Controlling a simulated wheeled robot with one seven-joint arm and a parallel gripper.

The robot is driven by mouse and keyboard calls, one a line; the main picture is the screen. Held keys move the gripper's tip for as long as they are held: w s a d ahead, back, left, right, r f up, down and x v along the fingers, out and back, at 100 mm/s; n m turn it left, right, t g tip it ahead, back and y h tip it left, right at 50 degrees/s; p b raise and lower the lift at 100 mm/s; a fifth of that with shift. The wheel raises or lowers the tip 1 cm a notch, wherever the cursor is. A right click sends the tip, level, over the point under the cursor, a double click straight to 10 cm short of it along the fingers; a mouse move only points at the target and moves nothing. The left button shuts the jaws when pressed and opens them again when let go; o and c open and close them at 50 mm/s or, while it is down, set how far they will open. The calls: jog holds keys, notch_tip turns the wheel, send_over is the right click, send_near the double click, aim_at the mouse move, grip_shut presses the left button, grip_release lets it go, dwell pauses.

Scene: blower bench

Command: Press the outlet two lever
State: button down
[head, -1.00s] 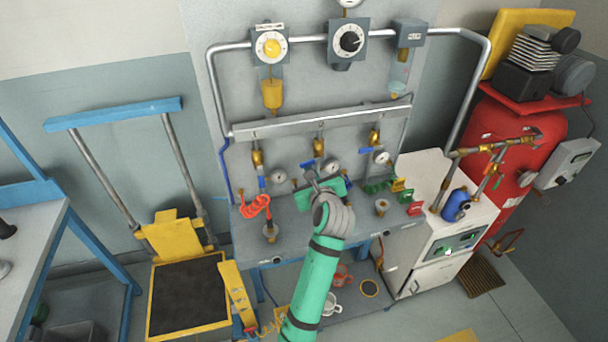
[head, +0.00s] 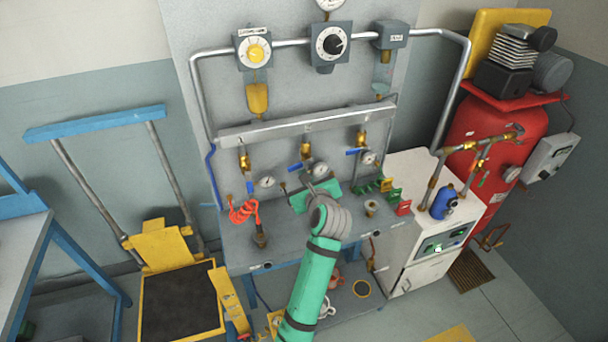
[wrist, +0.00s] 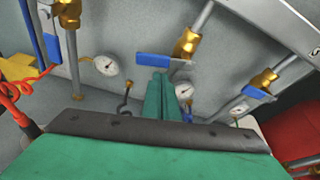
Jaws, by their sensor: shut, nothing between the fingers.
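Three brass valves with blue levers hang below the grey manifold bar (head: 305,125). The middle lever (head: 296,167), which I take for outlet two's, sticks out to the left of its brass valve (head: 306,150). In the wrist view the same blue lever (wrist: 153,60) lies just beyond my fingertips, close to or touching them; I cannot tell which. My gripper (wrist: 162,82) is shut and empty, with its green fingers together. In the head view my gripper (head: 311,183) is below the middle valve, and my wrist hides part of the bench.
The left lever (head: 250,187) points down; the right lever (head: 355,152) sticks out left. Gauges sit beside the valves, the middle one (wrist: 183,88) near my fingers. A red coiled hose (head: 243,211) is left; green coil and coloured tags (head: 387,184) are right.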

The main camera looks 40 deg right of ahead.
jog(key=s+a, duration=0.3)
jog(key=s, duration=0.6)
jog(key=shift+a+r, duration=0.15)
jog(key=shift+a, duration=0.25)
jog(key=shift+w, duration=0.2)
